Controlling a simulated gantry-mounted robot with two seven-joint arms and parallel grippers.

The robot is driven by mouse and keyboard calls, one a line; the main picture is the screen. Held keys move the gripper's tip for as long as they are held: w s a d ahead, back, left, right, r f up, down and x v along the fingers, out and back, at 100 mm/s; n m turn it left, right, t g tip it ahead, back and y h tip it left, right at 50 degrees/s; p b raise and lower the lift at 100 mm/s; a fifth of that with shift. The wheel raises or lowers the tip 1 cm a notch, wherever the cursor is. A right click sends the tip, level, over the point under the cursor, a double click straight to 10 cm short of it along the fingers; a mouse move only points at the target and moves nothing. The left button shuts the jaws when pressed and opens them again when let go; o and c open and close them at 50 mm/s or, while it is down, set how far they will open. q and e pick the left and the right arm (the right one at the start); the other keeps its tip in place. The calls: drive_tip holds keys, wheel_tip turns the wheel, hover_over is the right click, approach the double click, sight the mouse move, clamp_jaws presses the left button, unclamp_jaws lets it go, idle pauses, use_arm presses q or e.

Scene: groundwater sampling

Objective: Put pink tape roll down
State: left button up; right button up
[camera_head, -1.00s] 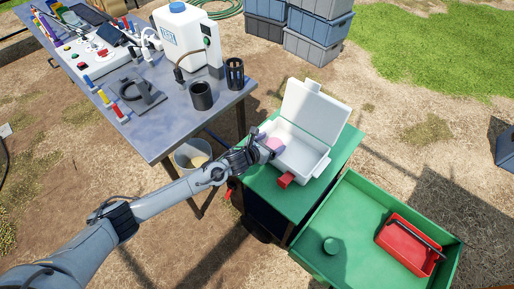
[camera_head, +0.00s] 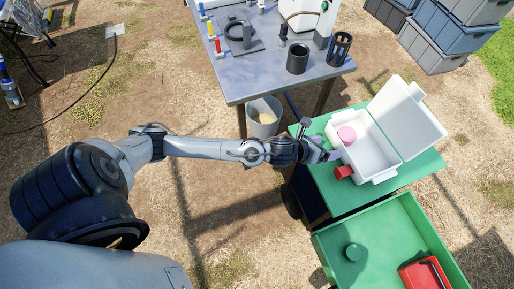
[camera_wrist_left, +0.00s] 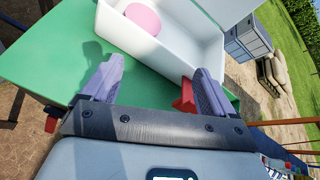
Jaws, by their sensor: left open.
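The pink tape roll (camera_head: 346,134) lies inside the open white box (camera_head: 378,158), near its left end. It also shows in the left wrist view (camera_wrist_left: 144,17), at the top, partly cut off by the frame edge. My left gripper (camera_head: 333,155) is outside the box, just left of its near wall. In the left wrist view its two fingers (camera_wrist_left: 152,82) are spread apart with nothing between them. The roll is apart from the fingers. My right gripper is not in view.
The white box stands on a green cart top (camera_head: 325,180) with its lid (camera_head: 408,115) raised. A red block (camera_head: 344,172) sits beside the box. A green tray (camera_head: 385,240) holds a red container (camera_head: 425,274). A grey table (camera_head: 262,75) and a bucket (camera_head: 263,120) stand behind.

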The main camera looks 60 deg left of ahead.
use_arm(q)
drive_tip(key=s+d+f+n+g+y, duration=0.15)
drive_tip(key=s+d+n+g, duration=0.25)
drive_tip(key=s+n, duration=1.05)
drive_tip(key=s+a+n+g, duration=0.2)
drive_tip(key=s+n, duration=0.5)
drive_tip(key=n, duration=0.1)
drive_tip(key=s+a+n+g, duration=0.2)
drive_tip(key=s+n, duration=0.4)
drive_tip(key=n, duration=0.3)
drive_tip(key=shift+s+a+r+g+y, duration=0.15)
drive_tip(key=shift+s+a+g+y, duration=0.15)
drive_tip(key=shift+s+g+y, duration=0.15)
drive_tip(key=shift+w, duration=0.1)
